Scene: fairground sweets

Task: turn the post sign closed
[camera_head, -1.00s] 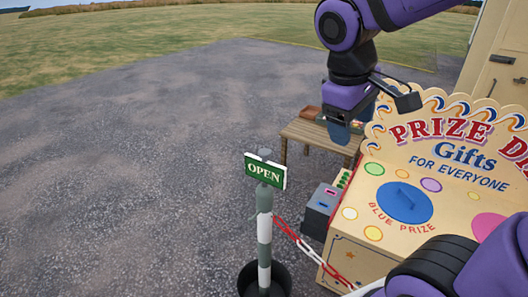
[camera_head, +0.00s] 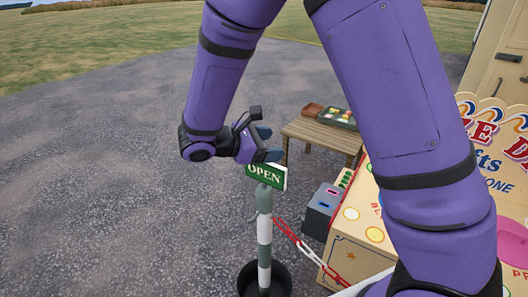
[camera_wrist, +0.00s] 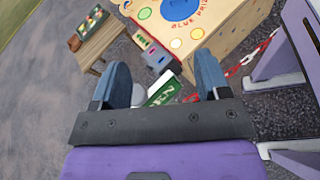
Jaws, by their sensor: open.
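The post sign (camera_head: 265,176) is a green board with white letters reading OPEN, on top of a grey and white striped post (camera_head: 264,236) in a dark round base. In the head view my gripper (camera_head: 266,144) is at the sign's top edge and hides part of it. In the wrist view my gripper (camera_wrist: 165,82) is open, with its two blue fingers apart. The sign (camera_wrist: 162,93) shows between and beyond the fingers, partly hidden by the gripper's palm. I cannot tell whether a finger touches the sign.
A red and white chain (camera_head: 312,250) runs from the post to the right. The prize stand (camera_head: 358,247) stands to the right, partly behind my arm. A grey box (camera_head: 322,208) and a wooden table (camera_head: 320,133) with trays are behind. Open tarmac lies left.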

